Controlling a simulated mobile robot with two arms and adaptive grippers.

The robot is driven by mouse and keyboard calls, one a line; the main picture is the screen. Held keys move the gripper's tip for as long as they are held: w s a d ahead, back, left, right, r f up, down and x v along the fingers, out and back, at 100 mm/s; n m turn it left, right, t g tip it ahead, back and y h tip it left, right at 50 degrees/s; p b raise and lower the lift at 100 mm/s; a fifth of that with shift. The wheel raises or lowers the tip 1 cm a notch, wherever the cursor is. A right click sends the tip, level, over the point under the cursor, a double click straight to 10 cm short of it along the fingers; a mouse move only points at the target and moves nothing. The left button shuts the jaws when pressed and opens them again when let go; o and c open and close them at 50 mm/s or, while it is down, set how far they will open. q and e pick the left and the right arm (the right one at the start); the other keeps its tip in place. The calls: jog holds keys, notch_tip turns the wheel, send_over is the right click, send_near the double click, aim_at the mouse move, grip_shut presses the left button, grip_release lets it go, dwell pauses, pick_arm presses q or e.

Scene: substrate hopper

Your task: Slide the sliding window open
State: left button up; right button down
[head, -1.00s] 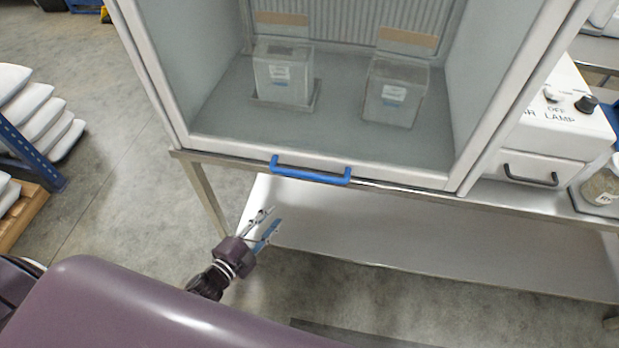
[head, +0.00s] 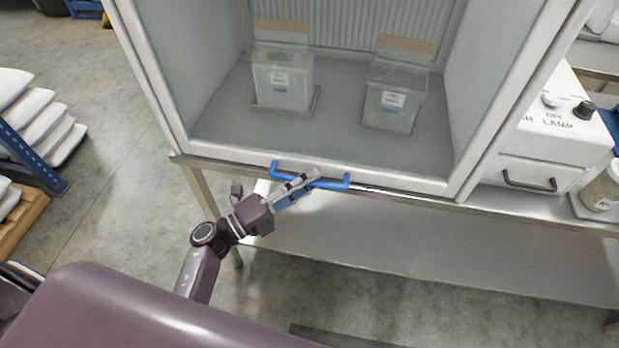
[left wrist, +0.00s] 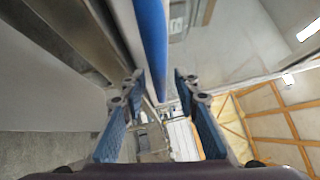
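The sliding window (head: 400,180) is a glass pane in a white frame at the front of a cabinet. A blue bar handle (head: 338,184) runs along its bottom rail. The window is down against the steel bench. My left gripper (head: 308,180) is at the handle, overlapping its middle in the head view. In the left wrist view, the gripper (left wrist: 158,82) has its two fingers apart. The blue handle (left wrist: 153,40) lines up with the gap between them. I cannot tell whether the fingers touch it. My right gripper is not in view.
Two clear boxes (head: 283,88) (head: 392,103) stand inside the cabinet behind the glass. A white lamp control box (head: 560,120) and a jar (head: 601,190) are at the right. A steel lower shelf (head: 420,255) lies under the bench. White sacks (head: 40,125) are stacked at the left.

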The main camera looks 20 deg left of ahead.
pick_arm(q)
jog(key=shift+w+d, duration=0.15)
jog(key=shift+c, duration=0.4)
grip_shut()
